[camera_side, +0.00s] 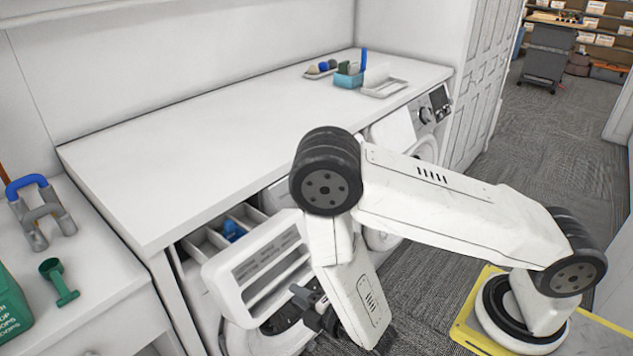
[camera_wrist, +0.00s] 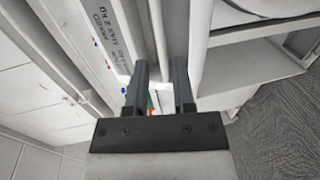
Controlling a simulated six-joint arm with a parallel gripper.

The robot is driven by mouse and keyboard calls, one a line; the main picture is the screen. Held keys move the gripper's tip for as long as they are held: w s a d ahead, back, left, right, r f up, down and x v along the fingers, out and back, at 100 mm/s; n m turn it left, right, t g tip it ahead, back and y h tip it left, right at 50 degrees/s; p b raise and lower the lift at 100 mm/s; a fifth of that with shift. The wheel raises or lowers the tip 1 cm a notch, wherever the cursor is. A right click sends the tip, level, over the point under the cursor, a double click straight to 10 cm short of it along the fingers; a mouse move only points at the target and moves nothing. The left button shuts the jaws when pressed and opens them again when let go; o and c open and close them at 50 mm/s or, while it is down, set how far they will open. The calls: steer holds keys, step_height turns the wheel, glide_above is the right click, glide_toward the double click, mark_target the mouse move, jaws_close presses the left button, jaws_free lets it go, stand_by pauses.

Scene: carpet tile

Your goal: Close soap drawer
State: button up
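The soap drawer (camera_side: 258,270) is pulled out of the white machine under the counter. Its slotted white front faces the lower right, and its open compartments (camera_side: 205,244) show behind, with a blue piece (camera_side: 233,230) in one. My gripper (camera_side: 300,296) is low in front of the drawer's front panel, near its lower right corner; I cannot tell whether it touches. In the wrist view my gripper (camera_wrist: 159,66) has its two dark fingers apart with nothing clearly held. White panel edges and a strip with printed lettering (camera_wrist: 104,38) lie just beyond the fingertips.
The white counter (camera_side: 200,150) above holds a blue container (camera_side: 347,79) and trays at the back. A second machine (camera_side: 428,112) stands to the right. A side table at left carries a blue-handled grey item (camera_side: 40,215) and a green scoop (camera_side: 59,283). Grey carpet lies in front.

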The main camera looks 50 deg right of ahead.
mark_target(277, 283)
steer(key=shift+w+f, duration=0.25)
steer(key=shift+w, duration=1)
steer(key=shift+w+f, duration=0.25)
steer(key=shift+w, duration=0.95)
steer(key=shift+w+f, duration=0.25)
steer(key=shift+w, duration=1)
jaws_close()
